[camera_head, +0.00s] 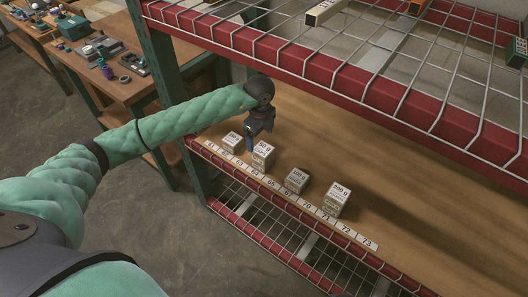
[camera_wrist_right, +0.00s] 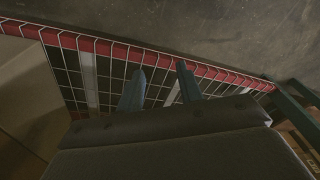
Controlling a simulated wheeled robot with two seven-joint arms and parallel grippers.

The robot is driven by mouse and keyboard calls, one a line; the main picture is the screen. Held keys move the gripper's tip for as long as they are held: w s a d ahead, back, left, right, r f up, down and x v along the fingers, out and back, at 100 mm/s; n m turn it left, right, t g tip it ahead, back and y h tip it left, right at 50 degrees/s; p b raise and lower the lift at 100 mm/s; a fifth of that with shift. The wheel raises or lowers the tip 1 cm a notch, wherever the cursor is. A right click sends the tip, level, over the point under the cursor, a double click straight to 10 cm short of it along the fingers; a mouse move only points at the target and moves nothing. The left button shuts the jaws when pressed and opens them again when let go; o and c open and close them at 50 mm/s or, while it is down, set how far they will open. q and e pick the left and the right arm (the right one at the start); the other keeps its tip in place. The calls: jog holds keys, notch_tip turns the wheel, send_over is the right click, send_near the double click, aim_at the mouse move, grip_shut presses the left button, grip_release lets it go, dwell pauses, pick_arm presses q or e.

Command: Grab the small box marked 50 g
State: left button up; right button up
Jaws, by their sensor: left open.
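The small box marked 50 g (camera_head: 263,156) stands on the wooden shelf (camera_head: 330,157), behind a strip of number labels. My left gripper (camera_head: 253,142) is just behind and above this box, pointing down, with a blue finger beside its left edge. The left gripper is open; its other finger is hard to make out, and I cannot tell if it touches the box. My right gripper (camera_wrist_right: 161,72) shows in the right wrist view with its two fingers apart and nothing between them, over a wire grid shelf.
A smaller white box (camera_head: 232,142) stands close on the left. Boxes marked 100 g (camera_head: 297,181) and 200 g (camera_head: 337,199) stand to the right. A red-edged wire shelf (camera_head: 330,75) hangs above. The label strip (camera_head: 300,201) runs along the front edge.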

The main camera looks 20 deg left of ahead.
aim_at(263, 149)
pick_arm(q)
jog(key=shift+f, duration=0.7)
jog(key=shift+d+f+p, duration=0.1)
jog(key=shift+f+p, duration=0.3)
jog(key=f+p, duration=0.1)
jog(key=f, duration=0.1)
jog(key=f+p, duration=0.1)
jog(key=f, duration=0.1)
jog(key=shift+w+d+f, duration=0.1)
jog(key=shift+d, duration=0.3)
jog(key=shift+f+p, duration=0.3)
jog(key=shift+f, duration=0.15)
pick_arm(e)
notch_tip(263, 149, down, 11)
jog(key=s+d, duration=0.2)
jog(key=shift+s+d, duration=0.2)
jog(key=shift+s, duration=0.05)
pick_arm(q)
jog(key=shift+c, duration=0.4)
jog(key=c, duration=1)
